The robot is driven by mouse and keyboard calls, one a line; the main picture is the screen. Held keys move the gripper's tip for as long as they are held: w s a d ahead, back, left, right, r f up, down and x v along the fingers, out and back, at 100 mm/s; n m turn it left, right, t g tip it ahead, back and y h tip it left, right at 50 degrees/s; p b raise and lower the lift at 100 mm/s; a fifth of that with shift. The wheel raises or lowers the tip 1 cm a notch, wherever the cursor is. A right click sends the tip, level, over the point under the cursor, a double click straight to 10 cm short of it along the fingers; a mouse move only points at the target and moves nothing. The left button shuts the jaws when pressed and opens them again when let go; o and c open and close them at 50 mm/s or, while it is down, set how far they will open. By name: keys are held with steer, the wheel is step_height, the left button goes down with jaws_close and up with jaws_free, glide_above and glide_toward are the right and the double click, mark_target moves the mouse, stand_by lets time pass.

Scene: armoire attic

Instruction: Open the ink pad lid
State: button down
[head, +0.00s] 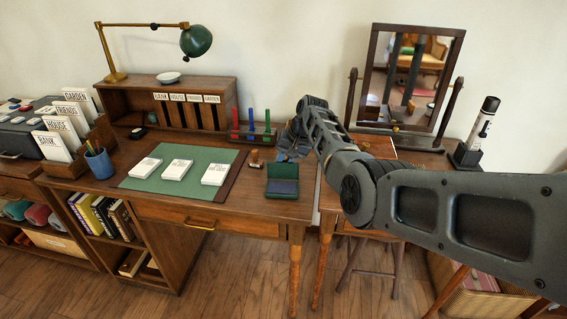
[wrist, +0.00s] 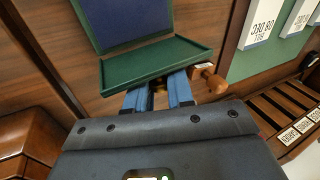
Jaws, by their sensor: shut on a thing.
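The ink pad (head: 282,189) lies near the right front of the desk, with a dark blue pad in a green case. Its green lid (head: 284,171) is open, raised at the back of the case. In the wrist view the lid (wrist: 155,62) shows its rimmed inner face, with the blue pad (wrist: 125,18) beyond it. My gripper (head: 287,155) is behind the lid in the head view. In the wrist view my gripper's blue fingers (wrist: 158,92) meet the lid's near edge and are shut on it. The fingertips are partly hidden by the lid.
A wooden stamp (head: 254,158) stands left of the ink pad; it is close beside my fingers in the wrist view (wrist: 211,80). A green mat (head: 148,183) with white card stacks lies to the left. A rack of coloured stamps (head: 250,135) stands behind.

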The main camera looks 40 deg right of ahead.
steer(key=shift+f, duration=0.1)
steer(key=c, duration=1)
jaws_free()
steer(key=shift+c, duration=0.2)
steer(key=v, duration=0.8)
steer(key=shift+p, duration=0.35)
steer(key=shift+f, duration=0.1)
